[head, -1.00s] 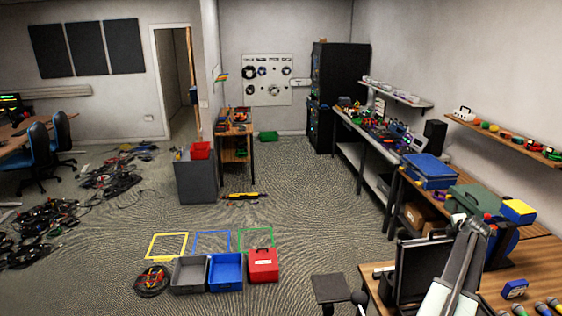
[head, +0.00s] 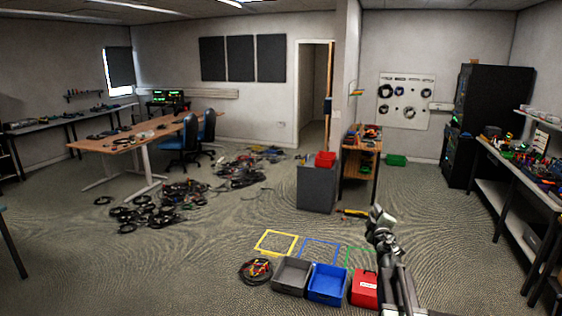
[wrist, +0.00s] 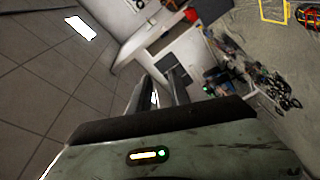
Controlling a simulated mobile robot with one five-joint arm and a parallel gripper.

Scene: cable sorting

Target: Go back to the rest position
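My gripper (head: 378,216) is at the top end of my raised arm, right of centre in the head view, in front of the red toolbox and the floor area. In the wrist view its dark fingers (wrist: 166,88) point away from the camera with a narrow gap between them. I see nothing held in the gap. No task object is named for this pose.
A grey bin (head: 292,276), a blue bin (head: 326,284) and a red toolbox (head: 364,290) stand on the floor beside a cable coil (head: 256,272). Tangled cables (head: 150,212) lie at left. A grey cabinet (head: 316,188) stands beyond. Open carpet lies at front left.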

